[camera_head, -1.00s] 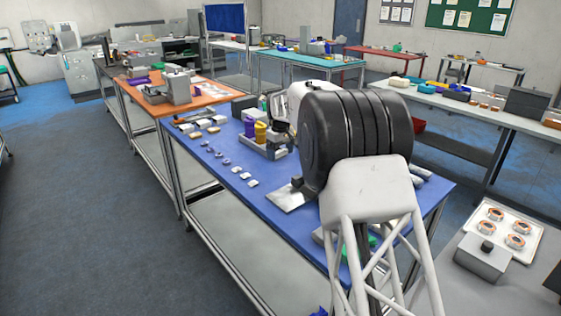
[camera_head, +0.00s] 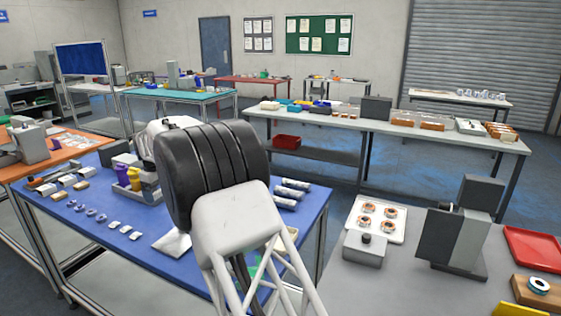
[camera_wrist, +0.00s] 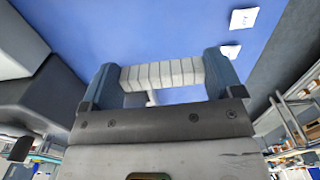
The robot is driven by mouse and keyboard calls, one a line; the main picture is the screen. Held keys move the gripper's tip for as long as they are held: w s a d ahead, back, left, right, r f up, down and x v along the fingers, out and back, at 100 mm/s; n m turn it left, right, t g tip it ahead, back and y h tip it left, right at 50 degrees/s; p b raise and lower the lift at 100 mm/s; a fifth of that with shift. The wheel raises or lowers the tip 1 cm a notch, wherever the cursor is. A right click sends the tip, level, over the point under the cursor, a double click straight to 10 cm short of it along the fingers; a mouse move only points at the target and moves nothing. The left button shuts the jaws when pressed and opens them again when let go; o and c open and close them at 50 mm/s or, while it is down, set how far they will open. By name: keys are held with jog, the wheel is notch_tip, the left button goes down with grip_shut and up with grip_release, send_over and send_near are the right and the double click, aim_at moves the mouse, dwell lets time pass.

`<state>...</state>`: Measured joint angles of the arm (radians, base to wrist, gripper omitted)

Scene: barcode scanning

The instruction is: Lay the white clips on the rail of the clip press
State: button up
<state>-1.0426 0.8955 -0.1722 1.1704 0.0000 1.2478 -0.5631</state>
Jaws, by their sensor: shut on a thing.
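My gripper (camera_wrist: 162,76) is shut on a short row of white clips (camera_wrist: 175,74), packed side by side between its two blue-grey fingers, above the blue table. In the head view my arm hides the gripper and what it holds. I cannot tell for certain which machine is the clip press, and no rail shows clearly.
The blue table (camera_head: 95,237) also carries purple parts (camera_head: 91,212), a grey holder with purple and yellow cups (camera_head: 122,173), and white cylinders (camera_head: 290,193). At right, a grey bench has a white tray of copper rings (camera_head: 352,226), a tall grey machine (camera_head: 467,225) and a red tray (camera_head: 535,246).

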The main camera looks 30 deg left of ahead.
jog(key=shift+w, duration=0.1)
jog(key=w+d+r+m, duration=0.1)
jog(key=w+d, duration=0.2)
jog(key=w, duration=0.1)
jog(key=w+d+r, duration=0.1)
jog(key=w+d, duration=0.2)
jog(key=w, duration=0.1)
jog(key=w+d+r+m, duration=0.1)
jog(key=w+d, duration=0.2)
jog(key=w, duration=0.2)
jog(key=shift+d+r+m, duration=0.3)
jog(key=shift+r, duration=0.1)
jog(key=w+d+r+m, duration=0.2)
jog(key=w+d+r, duration=0.1)
jog(key=w+d, duration=0.5)
jog(key=s+d+m, duration=0.3)
jog(key=s+d, duration=0.3)
jog(key=d, duration=0.6)
jog(key=s+d+m, duration=0.2)
jog(key=s+d, duration=0.5)
jog(key=d, duration=0.5)
jog(key=shift+s+f+m, duration=0.25)
jog(key=shift+f+m, duration=0.15)
jog(key=shift+f, duration=0.05)
